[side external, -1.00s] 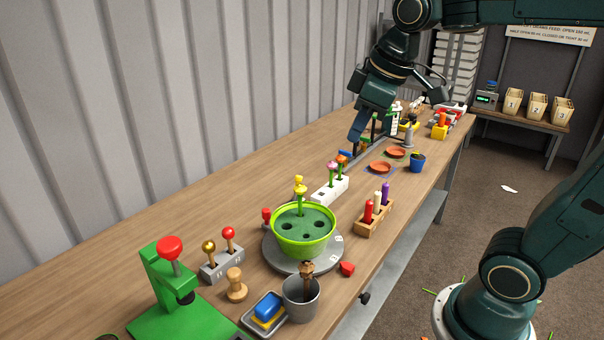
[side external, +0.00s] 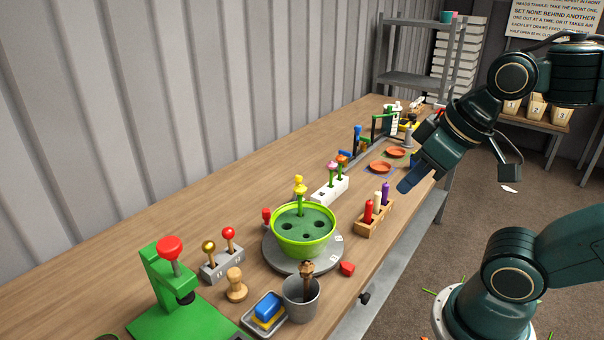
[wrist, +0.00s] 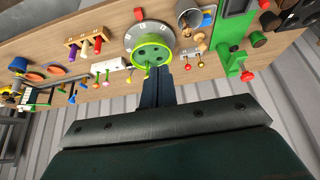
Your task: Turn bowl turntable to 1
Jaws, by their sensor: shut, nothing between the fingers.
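The bowl turntable is a grey disc (side external: 272,254) with number marks on its rim, near the middle of the bench. A green bowl (side external: 303,245) with dark holes in its green filling sits on it, with a yellow-headed stem (side external: 299,190) standing in it. A red wedge (side external: 347,269) lies beside the disc's rim. In the wrist view the disc (wrist: 133,34) shows white marks at its edge; I cannot read them surely. My gripper (side external: 405,188) is shut and empty, above the bench's front edge, right of and apart from the bowl. Its fingers also show in the wrist view (wrist: 157,72).
A wooden rack (side external: 375,219) with red, white and purple pegs stands between the turntable and my gripper. A grey cup (side external: 301,300), a sponge tray (side external: 266,313), a lever block (side external: 221,264) and a green press (side external: 160,300) stand nearer the camera. A white block (side external: 329,190) stands behind.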

